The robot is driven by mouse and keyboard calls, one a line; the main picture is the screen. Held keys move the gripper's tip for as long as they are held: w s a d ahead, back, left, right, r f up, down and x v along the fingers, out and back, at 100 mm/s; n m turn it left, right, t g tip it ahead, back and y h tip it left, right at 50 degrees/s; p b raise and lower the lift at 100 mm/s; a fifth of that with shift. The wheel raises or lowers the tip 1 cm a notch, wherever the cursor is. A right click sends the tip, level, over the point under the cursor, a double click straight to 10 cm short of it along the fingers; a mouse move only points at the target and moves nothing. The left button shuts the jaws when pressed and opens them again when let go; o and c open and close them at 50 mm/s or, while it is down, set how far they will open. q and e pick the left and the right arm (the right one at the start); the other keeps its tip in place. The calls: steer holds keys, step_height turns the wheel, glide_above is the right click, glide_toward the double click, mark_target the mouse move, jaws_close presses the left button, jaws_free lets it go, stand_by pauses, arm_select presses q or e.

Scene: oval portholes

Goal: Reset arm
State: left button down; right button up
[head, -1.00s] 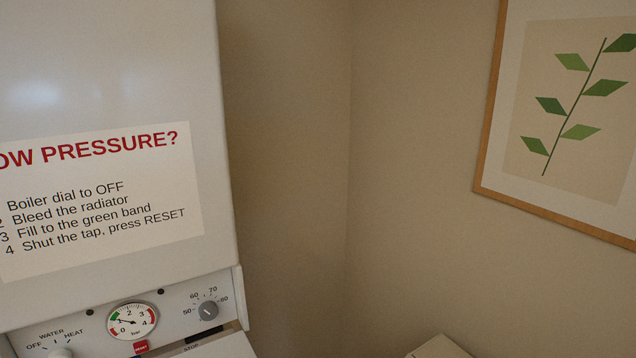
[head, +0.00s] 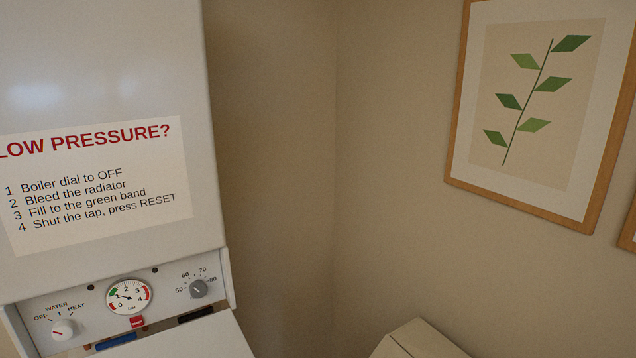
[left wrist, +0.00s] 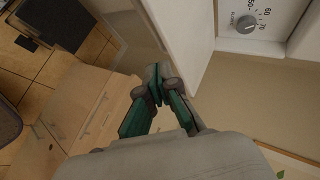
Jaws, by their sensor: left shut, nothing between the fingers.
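My left gripper (left wrist: 157,85) shows in the left wrist view with its fingers shut together and empty. It is below and left of the boiler's grey temperature dial (left wrist: 247,24), apart from it. My arms and grippers are not in the head view. There the white boiler (head: 105,80) stands at the left, with a control panel (head: 75,306) at its bottom. The panel has a white mode knob (head: 62,330), a pressure gauge (head: 129,297) with its needle near 1, a red button (head: 137,322) and the temperature dial (head: 198,289).
A low-pressure instruction sheet (head: 95,185) is on the boiler front. A framed leaf picture (head: 530,110) hangs on the right wall. A pale box-like top (head: 420,340) stands at the bottom. The left wrist view shows wooden drawers (left wrist: 85,105) and a tiled floor (left wrist: 40,70).

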arm_select(q)
steer(key=s+d+f+n+g, duration=0.3)
steer(key=s+f+n+g, duration=0.1)
steer(key=s+f+n, duration=0.35)
steer(key=s+d+f+n+g, duration=0.3)
steer(key=s+f+n+g, duration=0.1)
steer(key=s+f+n, duration=0.35)
step_height(320, 180, down, 31)
steer(key=s+m+b, duration=0.1)
steer(key=b, duration=0.7)
steer(key=s+a+f+g+b, duration=0.1)
steer(key=s+f+b, duration=0.2)
steer(key=s+f, duration=0.5)
steer(key=s+a+f+g+b, duration=0.1)
steer(key=s+a+f+b, duration=0.1)
steer(key=s+f, duration=0.7)
step_height(320, 180, down, 8)
steer(key=shift+s+f+b, duration=0.1)
steer(key=shift+s+b, duration=0.1)
steer(key=shift+b, duration=0.55)
steer(key=shift+a, duration=0.1)
